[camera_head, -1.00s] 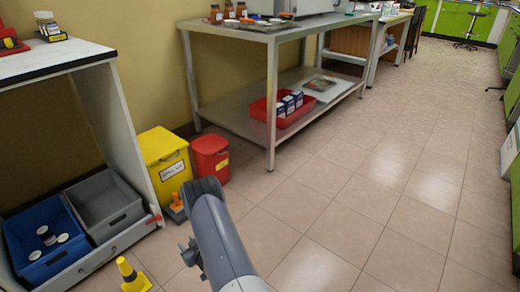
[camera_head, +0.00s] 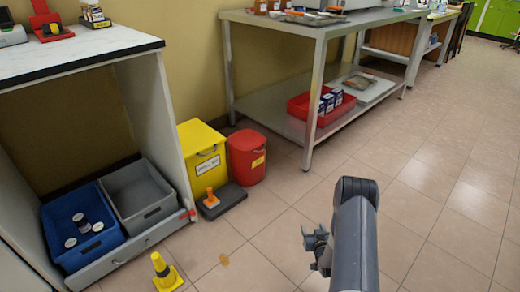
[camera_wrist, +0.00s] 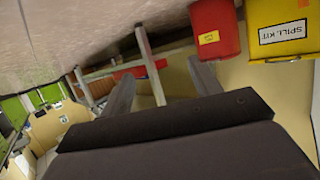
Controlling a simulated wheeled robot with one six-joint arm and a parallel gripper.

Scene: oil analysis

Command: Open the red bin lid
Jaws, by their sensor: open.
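The red bin (camera_head: 247,163) stands on the floor against the wall, right of a yellow spill kit bin (camera_head: 203,160). Its red lid (camera_head: 246,140) is shut. My arm rises at the lower right of the head view, to the right of the bin and apart from it. The wrist view is upside down: the red bin (camera_wrist: 213,30) hangs at the top, beyond and right of my gripper (camera_wrist: 163,82). The two fingers are spread with nothing between them. The gripper touches neither the bin nor its lid.
A steel table (camera_head: 316,75) with a red tray (camera_head: 320,109) on its lower shelf stands right of the bin. A yellow cone (camera_head: 165,272) is nearer. Open floor lies to the right.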

